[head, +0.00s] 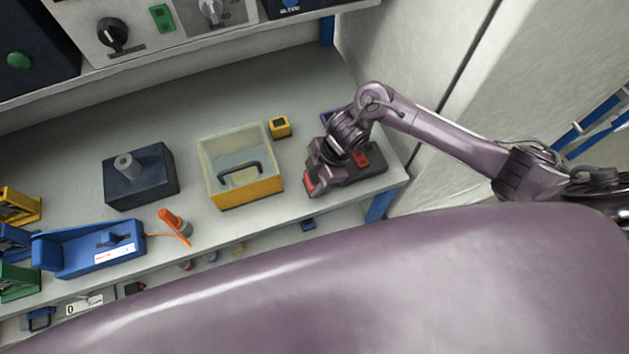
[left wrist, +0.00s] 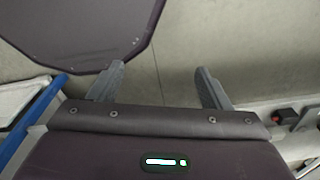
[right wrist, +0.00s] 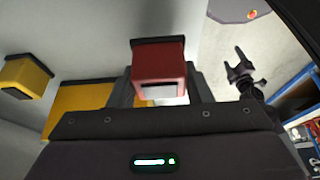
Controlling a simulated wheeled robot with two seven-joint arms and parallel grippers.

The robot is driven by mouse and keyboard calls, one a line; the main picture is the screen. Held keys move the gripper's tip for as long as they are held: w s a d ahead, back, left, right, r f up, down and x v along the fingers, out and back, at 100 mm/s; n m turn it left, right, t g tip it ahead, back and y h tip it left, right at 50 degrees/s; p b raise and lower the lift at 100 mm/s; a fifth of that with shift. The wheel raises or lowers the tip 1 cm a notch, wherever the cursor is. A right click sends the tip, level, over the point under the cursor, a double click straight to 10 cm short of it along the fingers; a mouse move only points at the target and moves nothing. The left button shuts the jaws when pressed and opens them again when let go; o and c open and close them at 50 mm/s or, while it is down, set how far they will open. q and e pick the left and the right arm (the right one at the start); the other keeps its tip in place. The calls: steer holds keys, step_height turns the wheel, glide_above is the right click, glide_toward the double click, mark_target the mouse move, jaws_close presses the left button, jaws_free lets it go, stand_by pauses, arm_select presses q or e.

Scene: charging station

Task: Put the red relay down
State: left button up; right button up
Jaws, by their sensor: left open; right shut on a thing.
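The red relay (right wrist: 160,68) is between the fingers of my right gripper (right wrist: 161,88) in the right wrist view. I cannot tell whether the relay touches the base or the bench. My left gripper (left wrist: 160,88) is open and empty in the left wrist view, over floor. It is not in the head view.
A yellow box with clear walls and a handle (head: 240,193) stands left of my right gripper. A small yellow block (head: 280,127) sits behind it. A dark block with a grey cylinder (head: 140,184), an orange-handled tool (head: 172,222) and a blue holder (head: 90,252) are further left.

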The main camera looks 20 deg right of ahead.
step_height(320, 180, down, 2)
steer(key=shift+f, duration=0.45)
steer(key=o, duration=1.1)
arm_select(q)
steer(key=shift+w, duration=0.55)
arm_select(e)
steer(key=shift+r, duration=0.25)
arm_select(q)
steer(key=shift+s+f+b, duration=0.15)
steer(key=shift+f+b, duration=0.25)
steer(key=shift+b, duration=0.05)
arm_select(e)
steer(key=v, duration=1.2)
